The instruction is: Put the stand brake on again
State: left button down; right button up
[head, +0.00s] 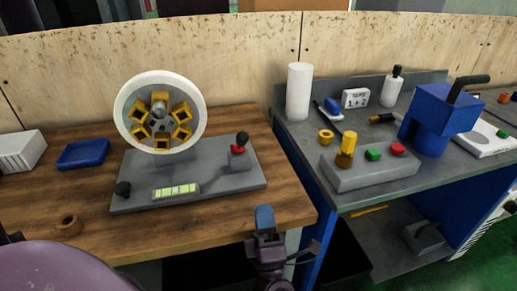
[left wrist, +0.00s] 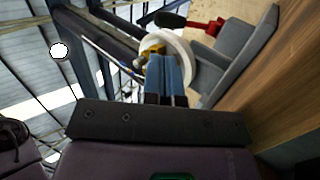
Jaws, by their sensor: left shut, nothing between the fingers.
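The balancing stand (head: 190,193) is a grey base on the wooden bench, with a white-rimmed wheel (head: 121,110) at its back. The likely stand brake is a lever with a black knob (head: 242,138) and a red part (head: 238,149) on a small grey block at the stand's right end. In the left wrist view the red part (left wrist: 207,27), black knob (left wrist: 170,19) and wheel (left wrist: 183,55) show beyond the fingers. My left gripper (head: 264,217), with blue fingertips, is shut and empty in front of the bench's right edge, apart from the lever. My right gripper is out of view.
A green-yellow level vial (head: 176,191) and a black knob (head: 123,188) sit on the stand. A blue tray (head: 83,154) and a brown ring (head: 68,225) lie left. The grey right-hand table (head: 300,150) holds a button box (head: 370,172) and a blue machine (head: 432,120).

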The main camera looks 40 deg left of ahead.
pick_arm(q)
jog(key=shift+s+a+r+n+g+y, duration=0.1)
jog(key=shift+s+a+n+g+y, duration=0.15)
jog(key=shift+n+g+y, duration=0.25)
jog(key=shift+s+a+n+g+y, duration=0.15)
jog(key=shift+s+n+g+y, duration=0.25)
jog(key=shift+n+y, duration=0.15)
jog(key=shift+w, duration=0.1)
jog(key=p, duration=0.1)
send_near(244, 142)
jog(key=r, duration=0.2)
jog(key=x, duration=0.3)
jog(key=f+p+x, duration=0.1)
jog(key=x, duration=0.1)
jog(key=shift+w+a+r, duration=0.3)
jog(key=shift+w+a, duration=0.1)
jog(key=shift+a, duration=0.15)
jog(key=shift+w+a+r, duration=0.1)
jog(key=shift+w+a, duration=0.05)
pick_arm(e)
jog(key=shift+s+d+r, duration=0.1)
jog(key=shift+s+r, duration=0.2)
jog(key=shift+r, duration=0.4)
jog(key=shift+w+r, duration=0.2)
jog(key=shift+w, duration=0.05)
